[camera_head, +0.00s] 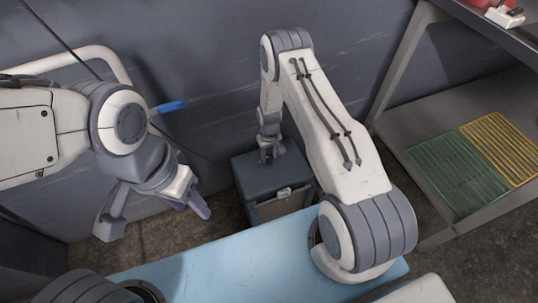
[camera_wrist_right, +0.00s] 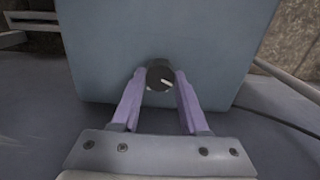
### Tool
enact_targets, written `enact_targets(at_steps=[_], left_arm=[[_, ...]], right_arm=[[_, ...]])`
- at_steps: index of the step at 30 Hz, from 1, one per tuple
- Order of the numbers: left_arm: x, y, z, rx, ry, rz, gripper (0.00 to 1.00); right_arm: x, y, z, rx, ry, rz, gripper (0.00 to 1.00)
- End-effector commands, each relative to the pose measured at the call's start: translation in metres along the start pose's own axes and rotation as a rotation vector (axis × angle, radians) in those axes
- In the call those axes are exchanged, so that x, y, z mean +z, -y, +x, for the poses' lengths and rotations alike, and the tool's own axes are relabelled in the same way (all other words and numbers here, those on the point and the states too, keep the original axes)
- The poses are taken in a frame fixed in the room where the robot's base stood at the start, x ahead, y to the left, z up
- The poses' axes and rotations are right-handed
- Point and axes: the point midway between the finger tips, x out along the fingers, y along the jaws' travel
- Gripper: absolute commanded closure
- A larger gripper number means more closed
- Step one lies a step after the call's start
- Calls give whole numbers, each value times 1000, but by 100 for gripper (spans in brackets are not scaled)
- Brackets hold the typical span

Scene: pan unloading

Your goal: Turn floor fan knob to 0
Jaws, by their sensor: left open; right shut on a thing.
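The floor fan shows as a blue-grey box (camera_head: 250,168) on the floor by the wall. In the right wrist view, its flat blue-grey face (camera_wrist_right: 215,45) carries a round dark knob (camera_wrist_right: 160,66) with a white mark pointing to the lower right. My right gripper (camera_wrist_right: 161,80) has its purple fingers on both sides of the knob and is shut on it. In the head view, my right gripper (camera_head: 266,153) reaches down to the top of the box, and the knob is hidden there. My left gripper (camera_head: 196,205) is open and empty, left of the box.
A metal shelf (camera_head: 400,125) stands at the right, with a green rack (camera_head: 458,172) and a yellow rack (camera_head: 500,145) on its lower board. A white curved rail (camera_head: 95,52) and a blue handle-like piece (camera_head: 170,106) are near the wall at the left.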

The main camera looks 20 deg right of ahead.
Motion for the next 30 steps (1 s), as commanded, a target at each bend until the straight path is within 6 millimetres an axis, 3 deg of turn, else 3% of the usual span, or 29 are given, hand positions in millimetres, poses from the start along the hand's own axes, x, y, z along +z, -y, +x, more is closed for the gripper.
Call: enact_targets(at_steps=[1, 3, 14, 30], left_arm=[[0, 0, 0, 0, 0, 0, 50], [0, 0, 0, 0, 0, 0, 50], [0, 0, -2, 0, 0, 0, 50], [-1, -2, -24, 0, 0, 0, 50]], right_arm=[[0, 0, 0, 0, -1, -4, 45], [0, 0, 0, 0, -1, -3, 26], [0, 0, -5, 0, -1, -1, 26], [-1, 0, -96, 0, -2, -2, 26]])
